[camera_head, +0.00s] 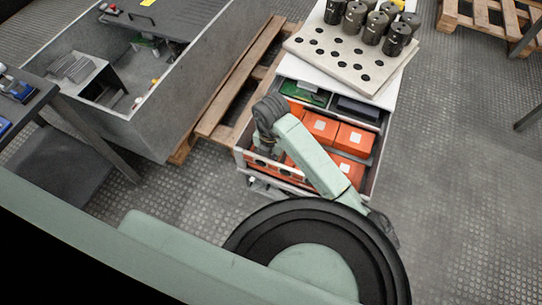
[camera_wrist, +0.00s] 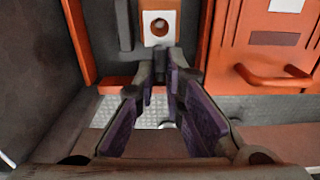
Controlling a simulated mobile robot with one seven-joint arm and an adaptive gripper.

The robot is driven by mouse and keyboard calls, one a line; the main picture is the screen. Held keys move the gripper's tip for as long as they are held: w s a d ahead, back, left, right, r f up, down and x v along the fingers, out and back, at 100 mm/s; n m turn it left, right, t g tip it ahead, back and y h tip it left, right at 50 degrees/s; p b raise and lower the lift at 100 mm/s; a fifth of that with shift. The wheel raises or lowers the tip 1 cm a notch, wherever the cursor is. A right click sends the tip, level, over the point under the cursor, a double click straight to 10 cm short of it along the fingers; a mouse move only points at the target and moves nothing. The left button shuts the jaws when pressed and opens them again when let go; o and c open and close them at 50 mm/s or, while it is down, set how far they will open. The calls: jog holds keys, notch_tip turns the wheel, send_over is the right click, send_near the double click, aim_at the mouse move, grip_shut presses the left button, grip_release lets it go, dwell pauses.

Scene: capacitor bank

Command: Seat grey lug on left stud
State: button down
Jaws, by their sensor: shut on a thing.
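In the wrist view my gripper (camera_wrist: 162,66) has its two purple-padded fingers brought close together at the tips. A pale grey plate with a round hole, seemingly the grey lug (camera_wrist: 147,36), stands out just beyond the fingertips. Orange shows through its hole. The tips appear closed on its near end. I cannot pick out the left stud in either view. In the head view my arm reaches over the open cabinet (camera_head: 369,186) and its end is at the cabinet's left side; the fingertips and lug are hidden there.
Several orange capacitor blocks (camera_head: 354,139) fill the cabinet. An orange block with a handle (camera_wrist: 270,78) is at the right in the wrist view. A board with holes and dark cylinders (camera_head: 335,60) lies behind.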

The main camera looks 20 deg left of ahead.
jog(key=shift+a+f+b, duration=0.1)
jog(key=shift+f+b, duration=1.1)
jog(key=shift+f, duration=0.15)
dwell(1.0)
dwell(0.3)
jog(key=c, duration=1.8)
grip_release()
jog(key=shift+c, duration=0.2)
jog(key=shift+o, duration=1.2)
jog(key=shift+a+f, duration=0.1)
jog(key=shift+f, duration=0.3)
jog(key=shift+w+r+p, duration=0.1)
jog(key=shift+r+p, duration=0.2)
jog(key=shift+r, duration=4.05)
